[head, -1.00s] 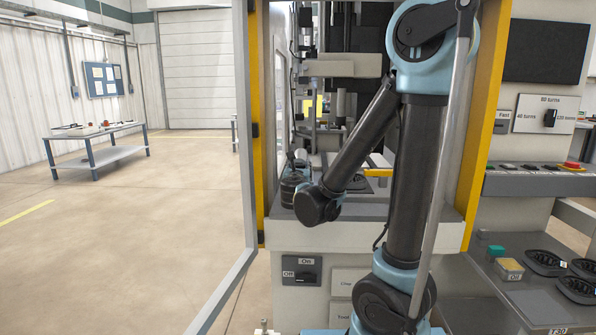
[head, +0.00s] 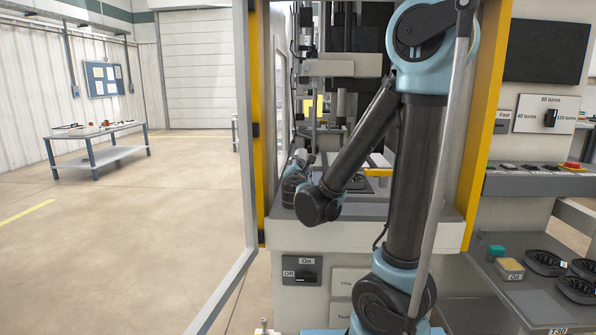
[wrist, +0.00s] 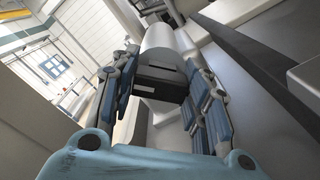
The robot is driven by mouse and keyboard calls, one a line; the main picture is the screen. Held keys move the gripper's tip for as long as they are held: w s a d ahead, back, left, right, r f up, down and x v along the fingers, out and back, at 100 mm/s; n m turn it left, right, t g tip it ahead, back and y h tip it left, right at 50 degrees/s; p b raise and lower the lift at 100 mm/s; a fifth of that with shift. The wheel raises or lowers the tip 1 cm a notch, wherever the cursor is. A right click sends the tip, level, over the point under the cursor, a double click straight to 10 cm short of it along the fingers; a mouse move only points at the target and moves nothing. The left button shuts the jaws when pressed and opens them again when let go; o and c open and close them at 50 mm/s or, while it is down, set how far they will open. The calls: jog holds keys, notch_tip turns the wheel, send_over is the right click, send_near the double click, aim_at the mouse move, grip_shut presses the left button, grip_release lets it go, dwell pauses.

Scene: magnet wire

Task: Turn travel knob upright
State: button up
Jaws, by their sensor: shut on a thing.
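In the wrist view my gripper (wrist: 163,62) has its two blue-grey fingers closed on either side of a dark block-shaped knob (wrist: 160,84), which I take to be the travel knob. A pale rounded cylinder (wrist: 163,42) sits just beyond it. The knob looks tilted in this view, but the camera is tilted too, so its true angle is unclear. No marking on it can be read. In the head view my gripper is at the left of the machine opening, small and partly behind my arm; the knob cannot be made out there.
The machine's yellow frame posts (head: 256,120) and an open door frame (head: 222,290) flank my arm. An Off/On switch (head: 303,271) is on the front panel. A turns selector (head: 549,117) and a shelf with dark trays (head: 546,262) stand right.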

jog(key=m, duration=0.4)
jog(key=shift+d+f+m, duration=0.1)
jog(key=shift+d+m, duration=0.05)
jog(key=shift+m, duration=0.15)
jog(key=shift+s+d+m, duration=0.1)
jog(key=shift+m, duration=1.8)
jog(key=shift+f, duration=0.1)
jog(key=o, duration=1.1)
jog(key=shift+c, duration=0.2)
jog(key=shift+s, duration=0.25)
jog(key=shift+s+a, duration=0.15)
jog(key=shift+s, duration=2.65)
jog(key=shift+s+a, duration=0.15)
jog(key=shift+s, duration=2.65)
